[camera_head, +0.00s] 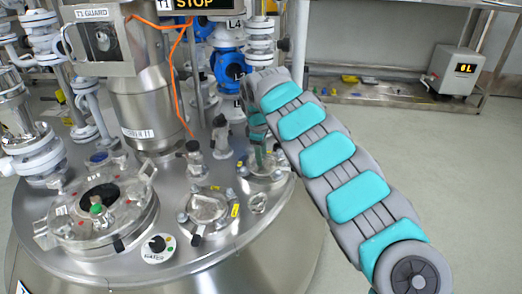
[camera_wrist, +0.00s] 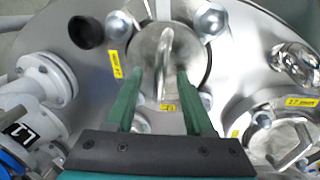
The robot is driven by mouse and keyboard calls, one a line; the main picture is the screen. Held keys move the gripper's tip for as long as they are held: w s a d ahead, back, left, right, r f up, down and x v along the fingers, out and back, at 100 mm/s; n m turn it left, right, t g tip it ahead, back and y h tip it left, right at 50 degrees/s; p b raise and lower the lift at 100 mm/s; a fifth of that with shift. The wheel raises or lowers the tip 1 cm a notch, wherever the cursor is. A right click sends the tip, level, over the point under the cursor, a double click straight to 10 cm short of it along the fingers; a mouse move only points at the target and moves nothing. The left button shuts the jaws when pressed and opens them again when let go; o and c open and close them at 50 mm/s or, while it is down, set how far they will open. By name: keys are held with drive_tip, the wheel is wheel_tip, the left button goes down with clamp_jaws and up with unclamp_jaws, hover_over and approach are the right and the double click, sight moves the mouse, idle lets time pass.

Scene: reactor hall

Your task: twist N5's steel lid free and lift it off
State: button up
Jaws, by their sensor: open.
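A round steel lid (camera_wrist: 190,62) with an upright bar handle (camera_wrist: 165,55) is in the upper middle of the wrist view, with bolts around it and small yellow tags beside it. The tags are too blurred to read as N5. My gripper (camera_wrist: 159,74) is open, its green fingers on either side of the handle. Whether they touch it or how high they are I cannot tell. In the head view the fingers (camera_head: 257,155) point down over a steel fitting (camera_head: 270,182) at the vessel top's right side, partly hidden by my arm.
Another bolted steel cover (camera_head: 208,206) sits to the left on the vessel top (camera_head: 240,230). A large manway (camera_head: 100,205) is at far left. White flanged pipe (camera_wrist: 45,85) stands left in the wrist view. Blue valves (camera_head: 228,50) rise behind. Open floor lies right.

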clamp_jaws()
idle(0.3)
idle(0.9)
drive_tip(key=shift+r+m+p, duration=0.1)
drive_tip(key=shift+m+p, duration=0.2)
drive_tip(key=shift+p, duration=0.05)
drive_tip(key=shift+m+p, duration=0.5)
drive_tip(key=shift+m+h+p, duration=0.4)
drive_tip(key=shift+m+p, duration=0.45)
drive_tip(key=shift+m, duration=0.85)
drive_tip(key=shift+w+d+p+v, duration=0.1)
drive_tip(key=shift+w+p+v, duration=0.25)
drive_tip(key=shift+v, duration=0.85)
drive_tip(key=shift+w+d+p+v, duration=0.15)
drive_tip(key=shift+p+v, duration=0.45)
drive_tip(key=shift+v, duration=0.55)
drive_tip(key=shift+w+d+p+v, duration=0.1)
drive_tip(key=shift+w+p+v, duration=0.25)
drive_tip(key=shift+v, duration=0.85)
drive_tip(key=shift+r, duration=0.2)
